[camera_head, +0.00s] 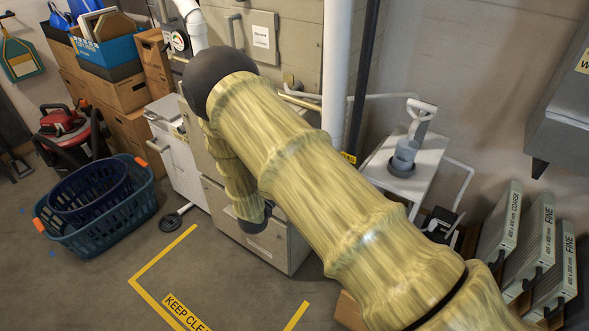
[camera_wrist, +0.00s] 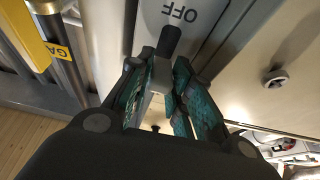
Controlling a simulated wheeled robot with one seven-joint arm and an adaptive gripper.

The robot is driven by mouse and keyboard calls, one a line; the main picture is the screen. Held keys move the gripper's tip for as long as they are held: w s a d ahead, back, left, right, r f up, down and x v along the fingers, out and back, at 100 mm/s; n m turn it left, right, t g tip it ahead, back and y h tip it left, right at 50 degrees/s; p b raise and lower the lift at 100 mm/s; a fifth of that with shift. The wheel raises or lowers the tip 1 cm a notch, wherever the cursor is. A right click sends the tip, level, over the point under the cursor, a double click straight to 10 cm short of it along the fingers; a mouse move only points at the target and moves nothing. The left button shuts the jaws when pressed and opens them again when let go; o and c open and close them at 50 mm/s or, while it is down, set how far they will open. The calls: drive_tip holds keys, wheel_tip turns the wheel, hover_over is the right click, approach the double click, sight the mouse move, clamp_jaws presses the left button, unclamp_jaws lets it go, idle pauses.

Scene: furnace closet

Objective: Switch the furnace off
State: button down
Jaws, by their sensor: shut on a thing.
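In the wrist view, a switch lever (camera_wrist: 168,42) with a dark tip and a lighter grey shank stands between the teal-padded fingers of my gripper (camera_wrist: 161,84). The fingers are shut on the shank, and the dark tip sticks out beyond them. A grey plate (camera_wrist: 207,22) behind the lever carries the word OFF, upside down in this view. In the head view, the beige furnace cabinet (camera_head: 297,40) stands behind my arm, with a white label and a grey handle on its upper part. My arm hides the gripper and the switch there.
A white pipe (camera_head: 337,70) and a dark pipe run upright beside the furnace. A small white table (camera_head: 410,185) stands to the right, near several filters (camera_head: 530,240). Blue baskets (camera_head: 100,215) sit at the left. The yellow-marked floor (camera_head: 220,275) is clear.

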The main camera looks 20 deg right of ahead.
drive_tip(key=shift+d+f+t+h+b, duration=0.1)
drive_tip(key=shift+f+t+h+b, duration=0.6)
drive_tip(key=shift+b, duration=1.3)
drive_tip(key=shift+f+h+b, duration=0.15)
drive_tip(key=shift+h+b, duration=0.35)
drive_tip(key=shift+b, duration=0.15)
drive_tip(key=shift+w+d+t+b, duration=0.1)
drive_tip(key=shift+t+b, duration=0.3)
drive_tip(key=shift+b, duration=0.1)
drive_tip(key=c, duration=1.6)
unclamp_jaws()
drive_tip(key=shift+o, duration=0.2)
drive_tip(key=shift+r, duration=0.2)
drive_tip(key=shift+r, duration=4.9)
